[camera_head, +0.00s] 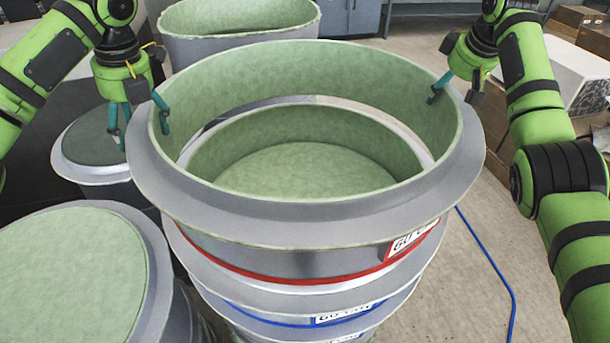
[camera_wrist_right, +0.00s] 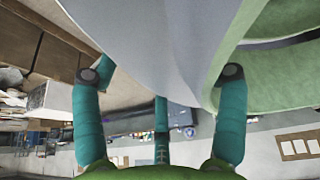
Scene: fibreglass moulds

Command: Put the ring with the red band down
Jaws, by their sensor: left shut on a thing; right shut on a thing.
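The ring with the red band (camera_head: 300,210) is a wide grey ring with a pale green inside, a red stripe and a white label low on its front. It fills the middle of the head view, over a stack with a blue-banded piece (camera_head: 250,306). Through its open bottom I see a lower green mould (camera_head: 310,170). My left gripper (camera_head: 137,117) is shut on its left rim, with fingers either side of the wall. My right gripper (camera_head: 440,88) is shut on its right rim; the wall also runs between the fingers in the right wrist view (camera_wrist_right: 160,85). I cannot tell whether ring and stack touch.
A green-topped mould (camera_head: 75,275) stands at the front left, and a smaller one (camera_head: 90,150) stands behind it. Another open mould (camera_head: 240,20) is behind the ring. A blue cable (camera_head: 490,262) lies on the floor at right. Boxes (camera_head: 585,30) stand at the back right.

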